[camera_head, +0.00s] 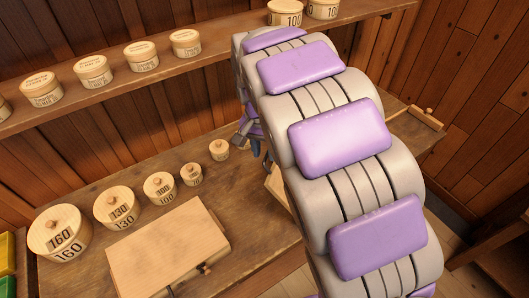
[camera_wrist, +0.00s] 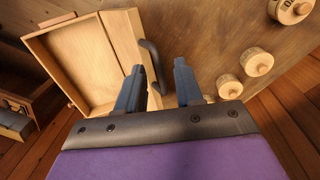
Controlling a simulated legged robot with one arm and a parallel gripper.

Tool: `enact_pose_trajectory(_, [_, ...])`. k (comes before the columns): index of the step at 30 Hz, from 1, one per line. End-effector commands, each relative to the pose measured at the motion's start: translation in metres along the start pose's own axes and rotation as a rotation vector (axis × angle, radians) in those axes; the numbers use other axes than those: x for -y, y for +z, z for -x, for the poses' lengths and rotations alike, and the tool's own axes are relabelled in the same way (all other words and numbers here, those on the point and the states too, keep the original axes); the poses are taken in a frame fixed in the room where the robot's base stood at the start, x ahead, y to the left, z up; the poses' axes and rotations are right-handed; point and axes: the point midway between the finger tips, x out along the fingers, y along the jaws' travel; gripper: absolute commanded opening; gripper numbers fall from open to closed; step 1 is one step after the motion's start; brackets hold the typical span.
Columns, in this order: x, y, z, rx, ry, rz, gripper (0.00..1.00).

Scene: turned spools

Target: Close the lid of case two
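In the wrist view an open wooden case (camera_wrist: 85,62) shows its pale, empty-looking interior at left. A thick wooden panel (camera_wrist: 122,42) stands along its right side; I cannot tell if this is the lid or a wall. A dark curved handle (camera_wrist: 152,62) is beside that panel. My gripper (camera_wrist: 159,68) is open, with its two blue-grey fingers apart and the handle between or just beyond them; contact is unclear. In the head view my arm hides most of this area, and only a pale wooden edge (camera_head: 275,184) shows. No case number is readable.
A closed flat wooden case (camera_head: 168,248) lies on the bench (camera_head: 70,278) at front left. Several round lidded boxes stand behind it, including the one marked 160 (camera_head: 60,233). A shelf (camera_head: 120,84) with more boxes runs above. A knobbed wooden piece (camera_head: 415,116) is at right.

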Motion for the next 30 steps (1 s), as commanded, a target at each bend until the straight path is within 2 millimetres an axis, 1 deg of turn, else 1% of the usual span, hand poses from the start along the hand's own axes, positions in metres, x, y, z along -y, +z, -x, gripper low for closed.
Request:
enact_pose_trajectory(1, [-0.0001, 0.0004, -0.0042, 0.001, 0.001, 0.000, 0.36])
enact_pose_trajectory(4, [0.0002, 0.0000, -0.0075, -0.001, 0.000, 0.000, 0.36])
enact_pose_trajectory(12, [0.0004, -0.0003, -0.0078, -0.002, -0.001, 0.000, 0.36])
enact_pose_trajectory(23, [0.0005, -0.0003, -0.0076, -0.002, -0.001, 0.000, 0.01])
enact_pose_trajectory(24, [0.0006, -0.0002, -0.0076, -0.002, -0.001, 0.000, 0.00])
enact_pose_trajectory(30, [0.0008, -0.0002, -0.0075, -0.002, -0.002, 0.000, 0.00])
